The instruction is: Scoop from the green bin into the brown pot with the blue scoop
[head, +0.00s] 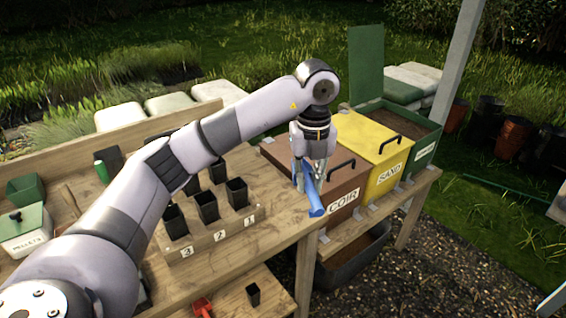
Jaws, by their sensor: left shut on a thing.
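My left gripper (311,178) is shut on the blue scoop (315,203), holding it by the right edge of the bench, in front of the brown COIR bin. The fingers hide part of the scoop. The green bin (425,150) is at the far right end of the bin row, its lid (366,66) standing up and brown material showing inside. Several small dark pots (207,205) stand in a numbered wooden rack; I cannot tell which pot is the brown one. My right gripper is out of view.
The COIR bin (343,198) and yellow SAND bin (388,170) are closed and stand between the scoop and the green bin. A small dark pot (253,294) and a red object (202,307) are on the lower shelf. A post (456,75) rises at right.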

